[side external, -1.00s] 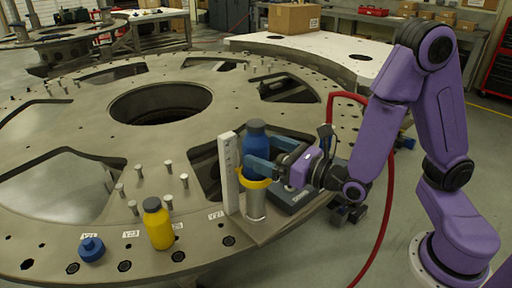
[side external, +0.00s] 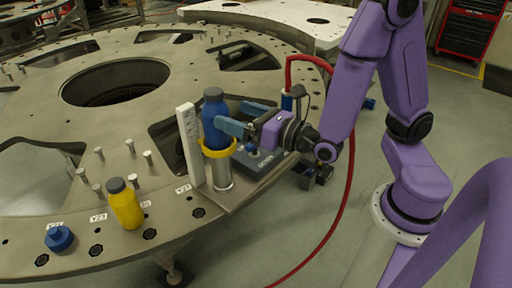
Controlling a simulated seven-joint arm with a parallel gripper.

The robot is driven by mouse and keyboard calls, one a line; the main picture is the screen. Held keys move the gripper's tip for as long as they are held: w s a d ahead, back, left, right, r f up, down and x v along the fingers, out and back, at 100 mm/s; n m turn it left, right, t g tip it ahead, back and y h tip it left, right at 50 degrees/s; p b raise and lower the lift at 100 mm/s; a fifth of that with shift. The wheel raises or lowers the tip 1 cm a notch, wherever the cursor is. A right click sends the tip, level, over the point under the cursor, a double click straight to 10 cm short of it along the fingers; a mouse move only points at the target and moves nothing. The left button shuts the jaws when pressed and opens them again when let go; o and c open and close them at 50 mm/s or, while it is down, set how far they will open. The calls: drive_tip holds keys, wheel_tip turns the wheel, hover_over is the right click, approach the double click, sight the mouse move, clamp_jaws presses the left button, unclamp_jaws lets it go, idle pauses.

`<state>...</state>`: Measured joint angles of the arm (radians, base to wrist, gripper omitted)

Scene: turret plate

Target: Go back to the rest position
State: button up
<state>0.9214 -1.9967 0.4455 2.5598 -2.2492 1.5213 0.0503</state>
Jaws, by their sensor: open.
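My gripper (side external: 243,117) is open at the right of a blue bottle (side external: 213,110) with a dark cap. Its blue fingers point left toward the bottle. The near finger overlaps the bottle's right edge in the picture; I cannot tell whether it touches. The far finger shows clear of the bottle, to its right. The bottle stands upright in a metal cup (side external: 222,174) with a yellow ring (side external: 217,148) at its top. The bottle's lower part is hidden in the cup.
A white upright post (side external: 190,146) stands left of the cup. A yellow bottle (side external: 125,204) and a blue knob-like part (side external: 59,238) stand on the turret plate (side external: 50,268). A grey device (side external: 262,168) lies under my gripper. A red hose (side external: 350,170) loops close behind my arm.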

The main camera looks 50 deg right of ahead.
drive_tip(key=s+d+f+m+g+h, duration=0.1)
drive_tip(key=s+d+m+g+h, duration=0.25)
drive_tip(key=d+m+h, duration=0.45)
drive_tip(key=s+d+m+g+h, duration=0.3)
drive_tip(key=d+m+g+h, duration=0.15)
drive_tip(key=d+m, duration=0.35)
drive_tip(key=s+a+f+m+g+y, duration=0.3)
drive_tip(key=s+a+m+g+y, duration=0.4)
drive_tip(key=s, duration=0.7)
drive_tip(key=a+g+y, duration=0.2)
drive_tip(key=shift+s+a+f+m+g, duration=0.2)
drive_tip(key=shift+s+a+m+g, duration=0.15)
drive_tip(key=shift+a+m+g, duration=0.05)
